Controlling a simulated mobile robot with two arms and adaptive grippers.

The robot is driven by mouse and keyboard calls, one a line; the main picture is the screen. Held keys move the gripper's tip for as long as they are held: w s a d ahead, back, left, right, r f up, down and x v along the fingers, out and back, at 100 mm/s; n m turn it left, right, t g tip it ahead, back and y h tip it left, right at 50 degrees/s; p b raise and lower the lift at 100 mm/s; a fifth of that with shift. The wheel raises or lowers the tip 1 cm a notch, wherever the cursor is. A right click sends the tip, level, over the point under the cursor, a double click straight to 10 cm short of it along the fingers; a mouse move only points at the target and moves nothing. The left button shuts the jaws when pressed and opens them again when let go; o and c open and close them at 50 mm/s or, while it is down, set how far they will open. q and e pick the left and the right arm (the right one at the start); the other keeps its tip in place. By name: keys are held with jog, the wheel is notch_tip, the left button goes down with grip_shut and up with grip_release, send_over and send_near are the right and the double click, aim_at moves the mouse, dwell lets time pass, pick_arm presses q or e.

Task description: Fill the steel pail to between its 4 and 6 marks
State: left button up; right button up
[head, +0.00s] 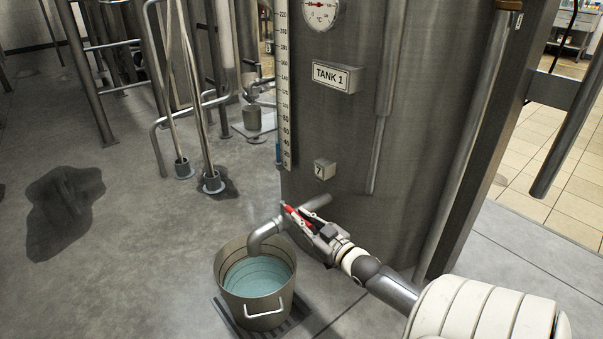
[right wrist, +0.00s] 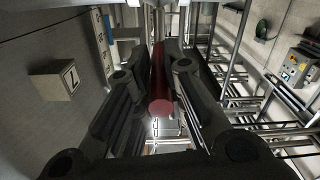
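The steel pail (head: 262,318) stands upright under the curved spout (head: 264,238) of Tank 1 (head: 345,135). It holds pale blue-green liquid (head: 258,276). Dark ring lines show on its inner wall above the liquid; no numbers are legible. The spout's mouth hangs over the pail, and I cannot tell whether liquid is flowing. My right gripper (head: 303,216) is at the valve beside the spout. In the right wrist view its fingers close on both sides of the red valve handle (right wrist: 160,95). My left gripper is out of view.
The pail stands on a floor grate (head: 226,318). A scale strip (head: 284,90), dial gauge (head: 320,12) and tag 7 (head: 324,169) are on the tank. Pipes (head: 208,120) stand behind left. A dark wet patch (head: 62,205) lies on the open floor at left.

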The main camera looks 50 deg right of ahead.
jog(key=o, duration=0.3)
jog(key=shift+o, duration=0.6)
jog(key=shift+s, duration=0.15)
jog(key=s+a, duration=0.1)
jog(key=s, duration=1)
jog(key=shift+s+a, duration=0.25)
jog(key=shift+s, duration=0.1)
